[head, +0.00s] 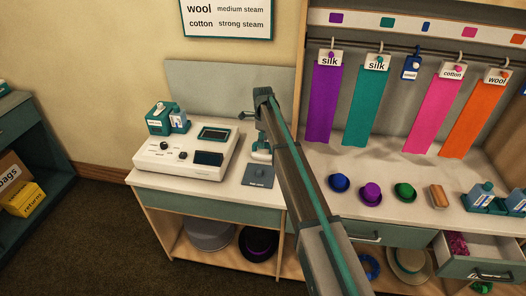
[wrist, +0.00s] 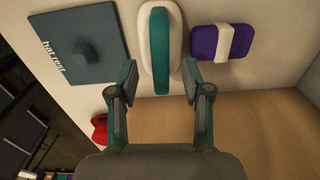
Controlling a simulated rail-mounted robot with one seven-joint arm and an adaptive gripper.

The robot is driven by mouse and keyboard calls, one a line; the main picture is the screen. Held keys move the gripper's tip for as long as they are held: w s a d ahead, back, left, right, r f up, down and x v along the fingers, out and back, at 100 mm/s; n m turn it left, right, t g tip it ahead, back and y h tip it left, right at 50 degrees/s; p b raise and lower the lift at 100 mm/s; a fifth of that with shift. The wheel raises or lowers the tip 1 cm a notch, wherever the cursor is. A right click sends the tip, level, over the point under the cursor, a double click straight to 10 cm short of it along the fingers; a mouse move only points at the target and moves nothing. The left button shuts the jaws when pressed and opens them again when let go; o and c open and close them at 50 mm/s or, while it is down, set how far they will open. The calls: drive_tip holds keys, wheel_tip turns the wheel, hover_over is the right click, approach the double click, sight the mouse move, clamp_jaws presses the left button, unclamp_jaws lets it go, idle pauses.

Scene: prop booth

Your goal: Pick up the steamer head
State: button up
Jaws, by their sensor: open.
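The steamer head looks like a white, rounded oblong body with a teal handle bar along it. It lies on the pale counter between my fingers' lines in the wrist view (wrist: 174,50), just beyond the fingertips. In the head view it shows partly as a white and teal shape (head: 260,154) beside the hat rest, with my arm covering part of it. My gripper (wrist: 158,78) is open and empty, one finger toward each side of the steamer head. I cannot tell whether the fingers touch it.
The dark hat rest plate (wrist: 82,22) with a raised knob lies left of the steamer head. A purple block with a white band (wrist: 205,43) lies close on its right. The white control unit (head: 187,153) stands left on the counter; small hats (head: 370,194) sit to the right. A drawer (head: 480,268) stands open.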

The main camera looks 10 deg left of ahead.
sight(263, 150)
drive_tip(key=shift+f, duration=1.2)
clamp_jaws()
